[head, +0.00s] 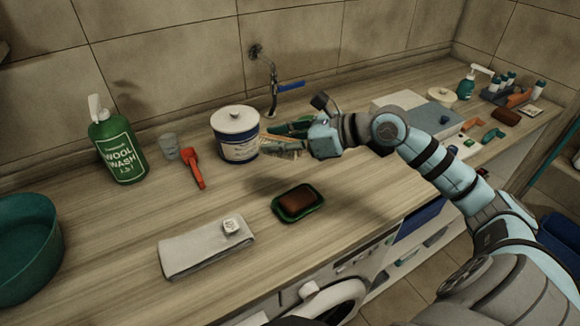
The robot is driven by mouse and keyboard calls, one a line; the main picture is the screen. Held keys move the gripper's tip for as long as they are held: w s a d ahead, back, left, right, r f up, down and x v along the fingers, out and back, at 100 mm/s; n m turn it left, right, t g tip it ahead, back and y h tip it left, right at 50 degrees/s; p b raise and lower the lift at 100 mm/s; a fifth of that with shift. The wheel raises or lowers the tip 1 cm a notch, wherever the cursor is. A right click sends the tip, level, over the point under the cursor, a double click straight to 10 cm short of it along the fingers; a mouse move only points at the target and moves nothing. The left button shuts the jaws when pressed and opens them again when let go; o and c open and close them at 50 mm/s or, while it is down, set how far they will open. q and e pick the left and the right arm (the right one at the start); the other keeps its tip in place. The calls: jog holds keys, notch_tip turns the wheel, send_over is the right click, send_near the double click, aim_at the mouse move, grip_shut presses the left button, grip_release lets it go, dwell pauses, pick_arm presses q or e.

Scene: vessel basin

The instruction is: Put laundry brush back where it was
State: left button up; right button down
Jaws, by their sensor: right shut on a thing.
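My right gripper (278,146) reaches in from the right, low over the counter beside the white lidded tub (236,143). It is shut on what looks like the laundry brush (289,128), with a green part showing behind the fingers and a pale part by them. The fingers hide much of it, and I cannot tell whether it touches the counter or the tub. My left gripper is not in view.
A brown soap bar lies in a green dish (281,214) in front. A folded grey cloth (190,261), red tool (193,168), glass (169,146), green wool wash bottle (119,151) and teal basin (22,255) stand left. A faucet (274,95) is behind. The counter's middle is clear.

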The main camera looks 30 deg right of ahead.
aim_at(287, 165)
jog(key=w+d+r+m+t+h+b, duration=0.2)
jog(key=w+d+r+m+h+b, duration=0.25)
jog(key=w+d, duration=0.45)
jog(key=shift+n, duration=0.25)
jog(key=f+b, duration=0.1)
jog(key=f, duration=0.5)
jog(key=f+b, duration=0.1)
jog(key=f, duration=0.6)
jog(key=w+f+b, duration=0.1)
jog(key=f, duration=0.5)
jog(key=shift+a+f, duration=0.2)
jog(key=shift+f, duration=0.1)
jog(key=c, duration=1.2)
grip_release()
jog(key=shift+c, duration=0.2)
